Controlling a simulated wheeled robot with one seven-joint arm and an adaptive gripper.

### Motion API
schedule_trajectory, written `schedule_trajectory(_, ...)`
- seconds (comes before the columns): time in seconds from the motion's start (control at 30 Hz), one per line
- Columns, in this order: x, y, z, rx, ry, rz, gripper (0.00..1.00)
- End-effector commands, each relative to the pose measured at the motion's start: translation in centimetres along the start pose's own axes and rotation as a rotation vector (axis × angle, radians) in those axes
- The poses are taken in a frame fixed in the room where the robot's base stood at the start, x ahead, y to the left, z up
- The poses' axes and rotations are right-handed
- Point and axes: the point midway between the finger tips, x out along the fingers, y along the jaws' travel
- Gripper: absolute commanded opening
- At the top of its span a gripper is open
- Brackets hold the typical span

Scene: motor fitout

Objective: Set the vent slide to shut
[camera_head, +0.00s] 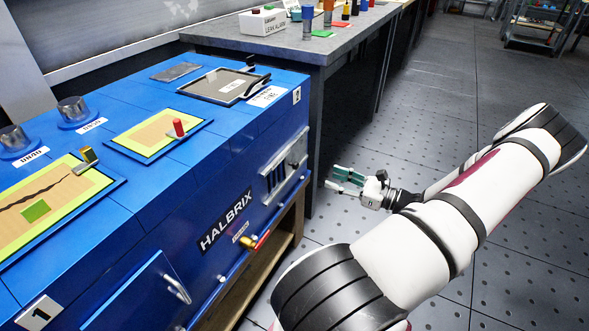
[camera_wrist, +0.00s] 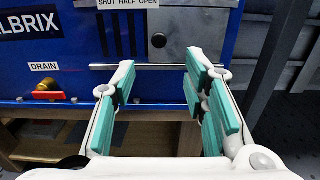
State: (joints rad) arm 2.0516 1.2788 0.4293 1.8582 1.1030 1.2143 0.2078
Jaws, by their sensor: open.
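The vent (camera_head: 277,176) is a metal grille with dark slots on the right end of the blue machine's front. In the wrist view its silver plate (camera_wrist: 195,32) carries a round dark knob (camera_wrist: 158,40). A label reading SHUT HALF OPEN (camera_wrist: 128,3) is above, cut by the frame's top. A metal rail (camera_wrist: 140,67) runs below the plate. My gripper (camera_head: 333,180) is open and empty, with teal pads, in front of the machine and apart from it. In the wrist view my gripper (camera_wrist: 160,72) points at the machine, its fingertips lower in the picture than the knob.
A red-handled drain valve (camera_wrist: 48,92) sticks out of the machine's front, left of my gripper. The blue machine (camera_head: 140,235) stands on a wooden bench (camera_head: 252,277). A grey worktable (camera_head: 290,45) stands behind it. The floor right of the machine is open.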

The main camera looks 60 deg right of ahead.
Motion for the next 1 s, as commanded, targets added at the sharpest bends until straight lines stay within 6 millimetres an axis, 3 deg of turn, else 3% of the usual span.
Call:
schedule_trajectory(0.6, 11.1, 0.2, -0.1, -0.001, 0.001, 0.005, 0.4)
schedule_trajectory(0.8, 12.5, 0.1, 0.0, -0.001, 0.002, 0.003, 0.4)
schedule_trajectory(1.0, 12.8, 0.1, 0.0, -0.002, 0.002, 0.003, 0.4)
